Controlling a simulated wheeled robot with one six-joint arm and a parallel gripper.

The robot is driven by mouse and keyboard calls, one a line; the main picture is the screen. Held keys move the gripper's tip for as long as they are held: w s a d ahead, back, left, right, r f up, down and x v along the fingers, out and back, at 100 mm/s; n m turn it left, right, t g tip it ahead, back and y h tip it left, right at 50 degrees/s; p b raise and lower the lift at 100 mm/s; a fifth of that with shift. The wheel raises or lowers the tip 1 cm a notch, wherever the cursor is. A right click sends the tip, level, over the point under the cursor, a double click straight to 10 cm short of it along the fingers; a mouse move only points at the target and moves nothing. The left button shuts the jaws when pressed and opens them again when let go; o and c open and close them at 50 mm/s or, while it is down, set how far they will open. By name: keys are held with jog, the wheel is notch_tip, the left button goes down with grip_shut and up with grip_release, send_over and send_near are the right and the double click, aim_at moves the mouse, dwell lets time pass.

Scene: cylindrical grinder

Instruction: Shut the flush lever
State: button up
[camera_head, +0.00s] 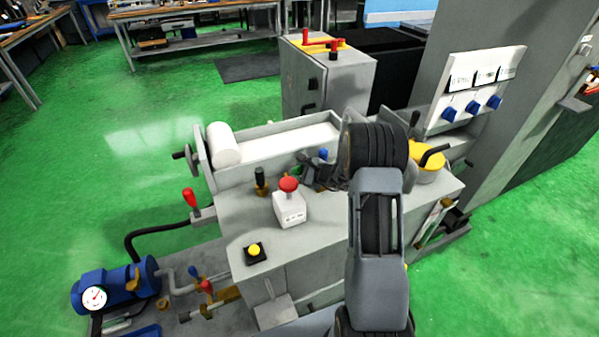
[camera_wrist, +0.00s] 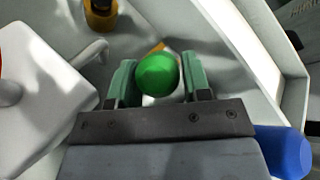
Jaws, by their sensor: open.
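A round green knob (camera_wrist: 157,74), which I take to be the flush lever's handle, shows in the wrist view with an orange piece and a pale part behind it. My gripper (camera_wrist: 161,84) is open, with one green-padded finger on each side of the knob. A narrow gap shows at the right finger; the left one looks very near the knob, and I cannot tell if it touches. In the head view my gripper (camera_head: 315,176) is over the machine top, right of the red-button box. The green knob is not clear there, and the lever's lower part is hidden.
The emergency-stop box (camera_head: 290,208) stands just left of my gripper. A black knob (camera_head: 261,182) stands beyond it. A blue knob (camera_head: 323,153) is close beside my gripper. The trough wall (camera_head: 275,128) rises behind. A yellow button (camera_head: 254,251) sits near the front.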

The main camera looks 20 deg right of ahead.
jog(key=v, duration=1.3)
jog(key=shift+s, duration=0.2)
